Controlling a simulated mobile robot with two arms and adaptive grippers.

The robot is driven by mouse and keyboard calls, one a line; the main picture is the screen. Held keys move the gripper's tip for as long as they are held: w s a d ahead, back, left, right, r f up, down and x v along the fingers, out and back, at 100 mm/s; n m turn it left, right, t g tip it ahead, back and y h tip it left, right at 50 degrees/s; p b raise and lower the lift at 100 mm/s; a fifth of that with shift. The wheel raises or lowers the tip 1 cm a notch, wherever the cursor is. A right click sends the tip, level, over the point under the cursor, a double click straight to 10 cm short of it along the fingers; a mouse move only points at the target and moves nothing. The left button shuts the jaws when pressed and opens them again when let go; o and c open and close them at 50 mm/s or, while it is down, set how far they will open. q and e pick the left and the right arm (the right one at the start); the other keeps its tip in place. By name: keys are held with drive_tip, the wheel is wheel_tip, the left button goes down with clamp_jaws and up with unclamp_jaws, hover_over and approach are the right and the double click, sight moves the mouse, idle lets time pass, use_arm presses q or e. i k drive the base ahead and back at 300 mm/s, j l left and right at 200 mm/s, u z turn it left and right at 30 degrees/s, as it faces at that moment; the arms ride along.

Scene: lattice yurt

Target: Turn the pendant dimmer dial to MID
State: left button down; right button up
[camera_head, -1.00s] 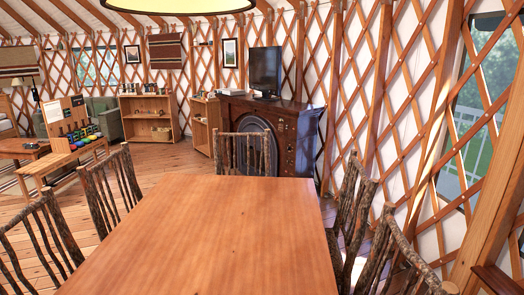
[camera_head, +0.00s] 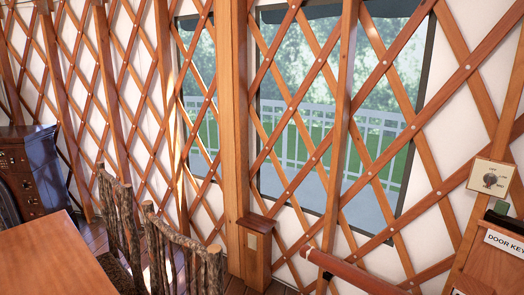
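A cream plate with a round grey dial (camera_head: 490,180) is at the far right edge of the head view, mounted on wood by the lattice wall. Small dark markings sit around the knob, but they are too small to read surely, and I cannot tell which mark the knob points to. Neither of my grippers is in view.
Below the dial is a sign reading DOOR KEY (camera_head: 505,243), cut by the frame edge. A reddish-brown bar (camera_head: 355,270) runs along the lower right. A wooden post box (camera_head: 257,250) stands by the wall. A table (camera_head: 40,260) and branch-backed chairs (camera_head: 185,250) fill the lower left.

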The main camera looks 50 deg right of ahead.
sight(489, 178)
drive_tip(key=z, duration=3.15)
